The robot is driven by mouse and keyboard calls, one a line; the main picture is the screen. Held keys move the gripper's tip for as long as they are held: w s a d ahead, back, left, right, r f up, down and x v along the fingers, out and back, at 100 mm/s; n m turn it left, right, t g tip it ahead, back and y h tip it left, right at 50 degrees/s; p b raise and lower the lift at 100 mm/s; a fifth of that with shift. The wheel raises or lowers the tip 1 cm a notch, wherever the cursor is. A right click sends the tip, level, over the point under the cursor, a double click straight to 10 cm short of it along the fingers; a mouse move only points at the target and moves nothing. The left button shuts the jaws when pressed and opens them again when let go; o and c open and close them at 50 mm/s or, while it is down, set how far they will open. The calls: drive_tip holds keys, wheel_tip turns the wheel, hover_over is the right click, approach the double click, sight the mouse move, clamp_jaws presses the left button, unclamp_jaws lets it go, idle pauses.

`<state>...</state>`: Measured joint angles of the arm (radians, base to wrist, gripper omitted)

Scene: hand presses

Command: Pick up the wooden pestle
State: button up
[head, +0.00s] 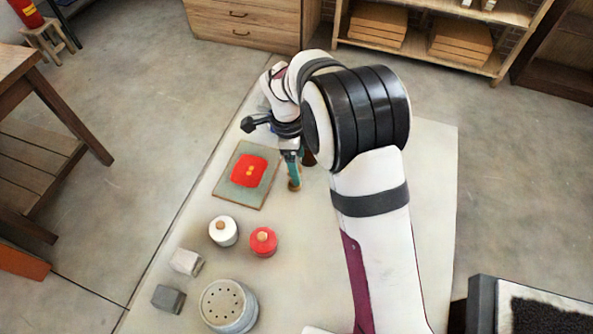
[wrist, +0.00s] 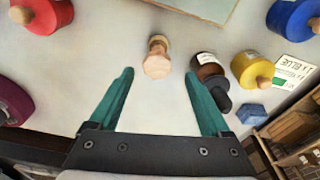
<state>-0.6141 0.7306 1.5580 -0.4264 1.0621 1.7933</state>
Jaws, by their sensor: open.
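The wooden pestle (wrist: 157,57) is a short, pale wooden piece with a wider end towards the camera. In the wrist view it lies ahead of my gripper (wrist: 160,74), roughly centred between the two fingertips. My gripper is open and empty, with its teal fingers spread to either side. In the head view my gripper (head: 292,170) is above the pale mat, right of the board with the red patch. A small wooden end (head: 294,186) shows just below the fingers there, and my arm hides much of the area behind.
In the wrist view a dark brown bottle (wrist: 209,72) stands close right of the pestle, with a yellow knobbed piece (wrist: 248,70) beyond it. A blue block (wrist: 250,113) is nearer. A red knobbed piece (wrist: 45,14) is far left. The board (head: 236,188) lies left of my gripper.

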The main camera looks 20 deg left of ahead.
drive_tip(key=f, duration=0.6)
drive_tip(key=shift+s+a+f, duration=0.1)
drive_tip(key=shift+s+f, duration=0.15)
clamp_jaws()
